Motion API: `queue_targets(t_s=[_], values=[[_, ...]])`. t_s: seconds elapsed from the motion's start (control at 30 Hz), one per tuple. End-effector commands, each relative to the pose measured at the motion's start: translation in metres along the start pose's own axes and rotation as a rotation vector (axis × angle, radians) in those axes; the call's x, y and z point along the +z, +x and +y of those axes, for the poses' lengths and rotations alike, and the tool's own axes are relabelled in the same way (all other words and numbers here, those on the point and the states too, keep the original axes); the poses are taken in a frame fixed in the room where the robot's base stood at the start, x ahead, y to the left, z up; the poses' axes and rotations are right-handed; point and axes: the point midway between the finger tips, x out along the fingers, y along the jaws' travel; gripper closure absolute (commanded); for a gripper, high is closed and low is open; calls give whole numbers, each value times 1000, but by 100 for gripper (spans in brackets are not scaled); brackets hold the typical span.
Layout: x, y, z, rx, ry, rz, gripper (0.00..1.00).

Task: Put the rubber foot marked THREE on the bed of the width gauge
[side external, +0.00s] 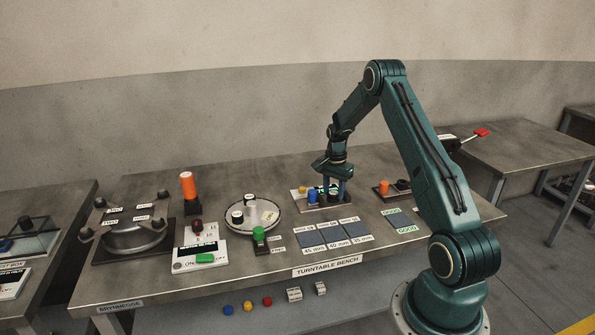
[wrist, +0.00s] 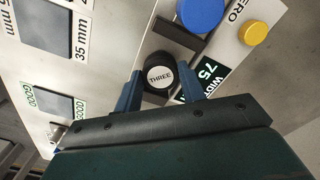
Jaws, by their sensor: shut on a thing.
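The rubber foot marked THREE (wrist: 159,74) is a short black cylinder with a white top label. My gripper (wrist: 161,88) is shut on it, one blue finger on each side. In the side external view my gripper (side external: 334,188) points down at the width gauge, with the dark foot (side external: 333,196) low between the fingers. The width gauge (side external: 305,205) is a pale plate with a blue part, a yellow ZERO button (wrist: 254,33) and a lit display (wrist: 207,75) reading 75 and more, partly hidden by a finger. I cannot tell whether the foot touches the bed.
A turntable (side external: 262,224) with black, white-topped feet stands left of the gauge. A small board (side external: 383,195) with an orange part stands right of the gauge.

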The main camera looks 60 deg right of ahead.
Motion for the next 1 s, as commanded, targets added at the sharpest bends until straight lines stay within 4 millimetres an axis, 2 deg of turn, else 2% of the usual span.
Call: queue_targets(t_s=[0.07, 0.1, 0.13, 0.17, 0.47, 0.67, 0.87, 1.0], values=[[0, 2, 0, 1, 0, 0, 83], [0, 3, 0, 1, 0, -1, 58], [0, 2, 0, 1, 0, 0, 52], [0, 2, 0, 0, 0, 0, 51], [0, 2, 0, 0, 0, 0, 51], [0, -7, 0, -2, 0, 1, 51], [0, -29, -1, -3, 0, 2, 51], [-1, -50, -1, -3, 0, 2, 51]])
